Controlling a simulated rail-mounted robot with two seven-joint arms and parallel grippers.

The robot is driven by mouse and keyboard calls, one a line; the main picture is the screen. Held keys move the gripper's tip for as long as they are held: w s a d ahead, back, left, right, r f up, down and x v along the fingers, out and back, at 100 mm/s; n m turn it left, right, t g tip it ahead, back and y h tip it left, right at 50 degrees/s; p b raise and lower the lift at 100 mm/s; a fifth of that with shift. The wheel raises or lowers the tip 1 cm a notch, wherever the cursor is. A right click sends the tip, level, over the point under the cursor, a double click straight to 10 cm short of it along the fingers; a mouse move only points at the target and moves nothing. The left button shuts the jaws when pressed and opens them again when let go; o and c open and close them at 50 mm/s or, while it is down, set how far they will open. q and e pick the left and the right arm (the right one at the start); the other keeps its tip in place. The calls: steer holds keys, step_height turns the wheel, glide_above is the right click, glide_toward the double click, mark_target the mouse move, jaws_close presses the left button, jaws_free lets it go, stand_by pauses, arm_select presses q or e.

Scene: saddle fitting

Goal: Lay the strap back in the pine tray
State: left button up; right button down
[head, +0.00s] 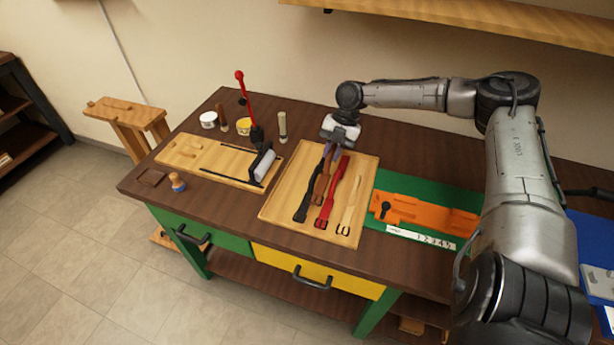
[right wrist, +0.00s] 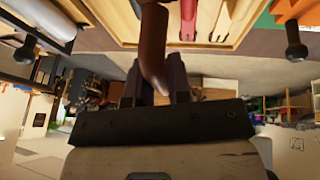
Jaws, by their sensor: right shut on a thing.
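The pine tray (head: 281,196) lies on the middle of the bench and also shows at the top of the right wrist view (right wrist: 124,14). A brown strap (head: 321,186) hangs from or lies below my right gripper (head: 328,150), over the tray. In the right wrist view, my right gripper (right wrist: 155,84) is shut on the brown strap (right wrist: 153,38), which bends between the fingers. A black strap (head: 304,207), a red strap (head: 330,196) and a cream strap (head: 348,209) lie in the tray. I cannot tell whether the brown strap's lower end touches the tray. My left gripper is out of view.
Left of the tray is a wooden board (head: 194,151) with a red-handled lever press (head: 247,105). Right of it, an orange fixture (head: 420,211) sits on a green mat (head: 394,182) beside a white numbered strip (head: 421,237). Small jars and tools stand behind the board.

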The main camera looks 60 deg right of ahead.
steer(key=w+f, duration=0.2)
steer(key=w, duration=0.1)
steer(key=w+a+f, duration=0.1)
steer(key=w+f, duration=0.1)
steer(key=w, duration=0.1)
steer(key=w+f, duration=0.2)
steer(key=w, duration=0.2)
steer(key=shift+w+a+f, duration=0.1)
steer(key=shift+a, duration=0.25)
steer(key=shift+f+b, duration=0.35)
steer(key=shift+f, duration=1.7)
steer(key=c, duration=1.1)
jaws_free()
steer(key=shift+o, duration=0.2)
steer(key=v, duration=1.2)
